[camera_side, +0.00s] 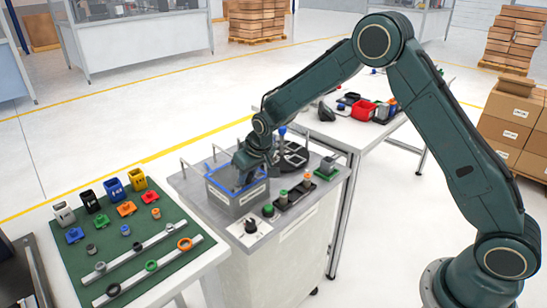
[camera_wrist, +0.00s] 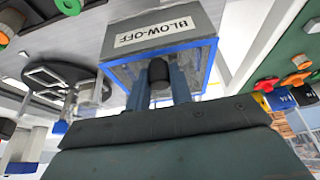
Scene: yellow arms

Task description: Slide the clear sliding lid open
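The clear sliding lid with its blue frame (camera_side: 240,185) lies on top of a grey box (camera_side: 228,202) on the grey workbench. In the wrist view the box front (camera_wrist: 165,30) has a label reading BLOW-OFF, and the blue frame (camera_wrist: 209,62) shows around the opening. A dark knob (camera_wrist: 158,72) stands on the lid. My gripper (camera_side: 246,176) is lowered over the lid. In the wrist view its two bluish fingers (camera_wrist: 160,84) flank the knob with no clear gap, but whether they press on it cannot be told. The lid looks to cover the box; my gripper partly hides it.
A black dial (camera_side: 251,226) and a dark tray of small cylinders (camera_side: 292,195) are right of the box. A blue-topped lever (camera_side: 282,131) and a black fixture (camera_side: 296,154) stand behind. A green mat (camera_side: 75,262) with colored parts lies on the left table.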

